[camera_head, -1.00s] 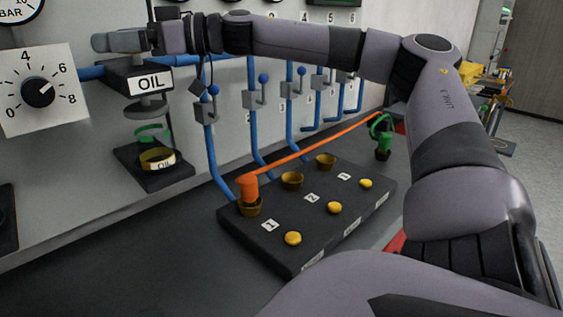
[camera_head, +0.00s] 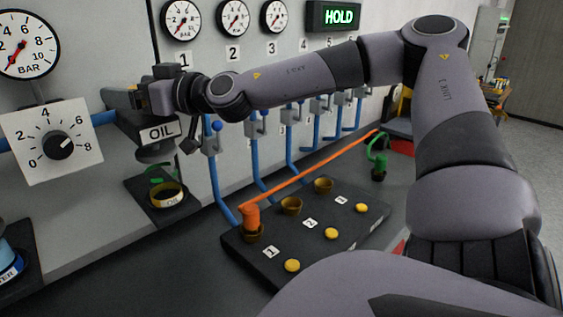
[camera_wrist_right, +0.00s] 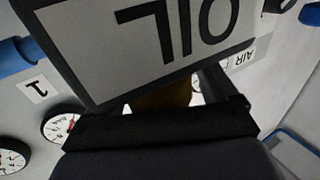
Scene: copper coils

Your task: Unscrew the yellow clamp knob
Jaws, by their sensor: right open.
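My right gripper (camera_head: 122,98) is at the upper left in the head view, at the top of the fixture with the OIL sign (camera_head: 163,133). It is open. In the right wrist view, the OIL sign (camera_wrist_right: 165,40) looks upside down and covers much of the gripper (camera_wrist_right: 165,95). A brownish-yellow piece (camera_wrist_right: 163,97) shows in part between the sign and the gripper's dark body; I cannot tell whether it is the yellow clamp knob or whether the fingers touch it. In the head view, no yellow clamp knob can be made out at the gripper. My left gripper is out of view.
Blue pipes with valves line the wall beneath my arm.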

